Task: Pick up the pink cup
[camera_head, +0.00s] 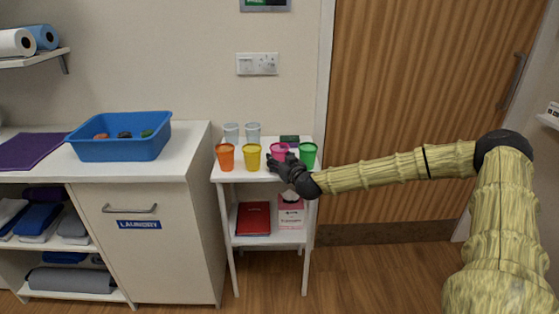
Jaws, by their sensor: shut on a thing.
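The pink cup (279,149) stands among other cups on top of the small white shelf unit (228,173). My gripper (280,164) reaches in from the right at the front of the cup. It is shut on the pink cup, whose lower part is partly hidden by my dark fingers. I cannot tell whether the cup is touching the shelf top.
A yellow cup (252,156) and an orange cup (225,157) stand left of the pink cup. A green cup (308,155) is close on its right. Clear cups (231,133) and a dark box (289,140) stand behind. A blue bin (120,149) sits on the left counter.

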